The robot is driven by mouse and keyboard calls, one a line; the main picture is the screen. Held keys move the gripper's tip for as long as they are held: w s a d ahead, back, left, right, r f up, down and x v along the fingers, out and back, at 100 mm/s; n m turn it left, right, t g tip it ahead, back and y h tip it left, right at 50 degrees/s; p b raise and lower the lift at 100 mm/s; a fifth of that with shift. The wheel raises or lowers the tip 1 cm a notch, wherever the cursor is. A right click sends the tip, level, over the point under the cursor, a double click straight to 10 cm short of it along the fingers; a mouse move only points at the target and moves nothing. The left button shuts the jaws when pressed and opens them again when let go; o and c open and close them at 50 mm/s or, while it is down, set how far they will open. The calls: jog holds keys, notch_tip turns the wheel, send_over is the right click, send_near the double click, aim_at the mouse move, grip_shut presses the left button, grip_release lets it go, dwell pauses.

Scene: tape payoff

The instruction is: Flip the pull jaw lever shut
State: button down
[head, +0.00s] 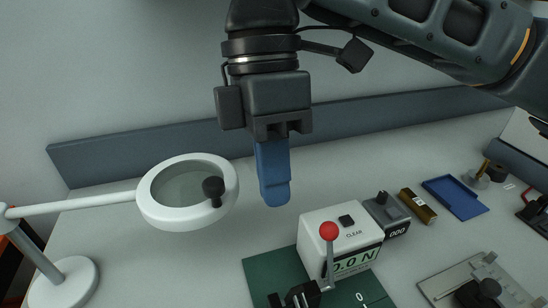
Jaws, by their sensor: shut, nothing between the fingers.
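A lever with a red ball knob (329,231) stands nearly upright in front of the white force gauge box (318,225). Its metal rod runs down to a black jaw clamp (302,294) on the green base plate (262,277). The clamp is partly cut off by the bottom edge, so I cannot tell how its jaws stand. My gripper (275,196) has blue fingers pointing down, shut with nothing between them. It hangs above the bench, to the upper left of the red knob and apart from it.
A white ring magnifier (155,212) with a black knob stands close left of my gripper. To the right are a small grey counter (388,214), a brass block (418,206), a blue tray (455,197) and a grey metal fixture (450,287). A dark rail runs along the wall.

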jog(key=s+d+f, duration=0.1)
jog(key=s+f, duration=0.4)
jog(key=f, duration=0.1)
jog(key=shift+d, duration=0.25)
jog(key=shift+s+f+t, duration=0.15)
jog(key=shift+s+t, duration=0.05)
jog(key=shift+t, duration=0.1)
